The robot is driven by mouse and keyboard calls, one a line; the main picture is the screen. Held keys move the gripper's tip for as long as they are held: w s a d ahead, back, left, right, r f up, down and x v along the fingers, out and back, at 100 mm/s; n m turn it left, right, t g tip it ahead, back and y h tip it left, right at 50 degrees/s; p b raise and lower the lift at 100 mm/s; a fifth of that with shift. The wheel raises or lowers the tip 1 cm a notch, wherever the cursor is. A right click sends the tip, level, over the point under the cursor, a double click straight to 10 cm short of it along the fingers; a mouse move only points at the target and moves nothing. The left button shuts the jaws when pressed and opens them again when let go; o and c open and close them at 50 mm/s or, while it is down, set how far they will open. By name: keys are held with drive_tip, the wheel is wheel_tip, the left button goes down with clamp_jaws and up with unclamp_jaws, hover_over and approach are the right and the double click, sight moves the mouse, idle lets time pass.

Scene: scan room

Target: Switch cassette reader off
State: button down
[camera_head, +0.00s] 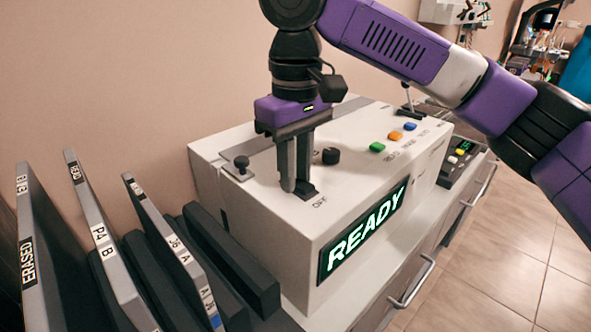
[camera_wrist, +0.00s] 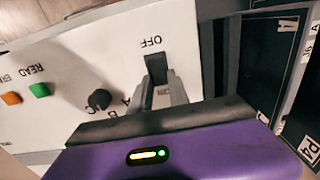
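The cassette reader (camera_head: 260,215) is a white box on a counter, its front display (camera_head: 362,232) lit with green "READY". On its top, a black switch (camera_wrist: 156,68) sits beside the printed "OFF" label; its dark base (camera_head: 307,194) also shows in the head view. My gripper (camera_head: 296,188) points straight down at this switch. In the wrist view, its two grey fingertips (camera_wrist: 158,84) stand close together at the switch, seemingly one on each side. The fingers hide most of the lever, so I cannot tell whether they press on it or which way it is set.
A black knob (camera_head: 331,156) and green (camera_head: 377,147), orange and blue buttons are near my fingers. A small black knob on a plate (camera_head: 240,167) is to the left. Several labelled cassettes (camera_head: 107,250) stand upright at the left.

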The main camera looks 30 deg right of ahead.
drive_tip(key=shift+s+d+t+y, duration=0.1)
drive_tip(key=shift+s+t+y, duration=0.3)
drive_tip(key=shift+t, duration=0.6)
drive_tip(key=shift+s+r+t+y+b, duration=0.15)
drive_tip(key=shift+t+y+b, duration=0.2)
drive_tip(key=shift+t, duration=0.85)
drive_tip(key=c, duration=1.2)
unclamp_jaws()
drive_tip(key=shift+c, duration=0.2)
drive_tip(key=shift+d, duration=0.1)
